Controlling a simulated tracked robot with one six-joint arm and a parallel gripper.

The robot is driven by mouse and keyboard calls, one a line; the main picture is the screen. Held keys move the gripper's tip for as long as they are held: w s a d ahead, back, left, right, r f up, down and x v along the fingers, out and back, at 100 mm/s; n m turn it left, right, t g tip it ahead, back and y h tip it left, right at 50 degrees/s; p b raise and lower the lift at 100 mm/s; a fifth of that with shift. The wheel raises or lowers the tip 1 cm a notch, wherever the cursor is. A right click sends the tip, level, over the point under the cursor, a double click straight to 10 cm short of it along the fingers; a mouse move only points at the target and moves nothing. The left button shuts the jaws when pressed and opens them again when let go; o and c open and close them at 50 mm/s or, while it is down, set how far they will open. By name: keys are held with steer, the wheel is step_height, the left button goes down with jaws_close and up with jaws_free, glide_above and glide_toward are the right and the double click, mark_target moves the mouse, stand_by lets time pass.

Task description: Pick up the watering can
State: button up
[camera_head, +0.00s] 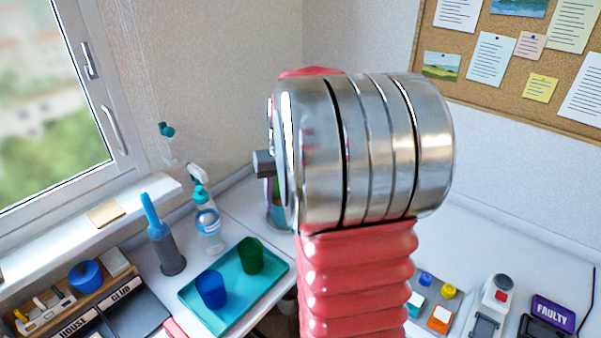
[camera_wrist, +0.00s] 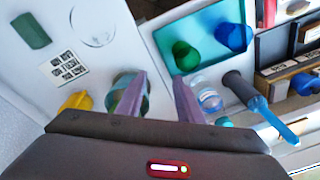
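In the wrist view the two purple-grey fingers of my gripper (camera_wrist: 160,84) stand apart with only the light tabletop showing between their tips. I cannot make out a clear watering can in either view. A yellow object (camera_wrist: 75,103), partly cut off by my gripper's body, lies left of the fingers; its kind is unclear. A teal-green rounded container (camera_wrist: 122,83) is partly hidden behind the left finger. In the head view a greenish container (camera_head: 277,216) is mostly hidden behind my arm.
A teal tray (camera_head: 232,318) holds a blue cup (camera_head: 211,289) and a green cup (camera_head: 249,256). A spray bottle (camera_head: 208,226) and a grey holder with a blue handle (camera_head: 168,248) stand near the window. A purple box (camera_head: 553,312) marked FAULTY is at right.

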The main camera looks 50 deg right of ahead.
steer(key=d+f+n+y, duration=0.1)
steer(key=d+f, duration=0.3)
steer(key=d, duration=0.6)
steer(key=w+d+f+n, duration=0.1)
steer(key=d+f, duration=0.3)
steer(key=d, duration=0.6)
steer(key=d+f+n+y, duration=0.1)
steer(key=d+f, duration=0.3)
steer(key=d, duration=0.6)
steer(key=w+d+r+n+t, duration=0.1)
steer(key=d+r+n+t, duration=0.1)
steer(key=d+r+n, duration=0.2)
steer(key=n, duration=0.3)
steer(key=shift+w+d, duration=0.15)
steer(key=shift+w, duration=0.15)
steer(key=x, duration=0.8)
steer(key=shift+w+f, duration=0.15)
steer(key=shift+f, duration=0.15)
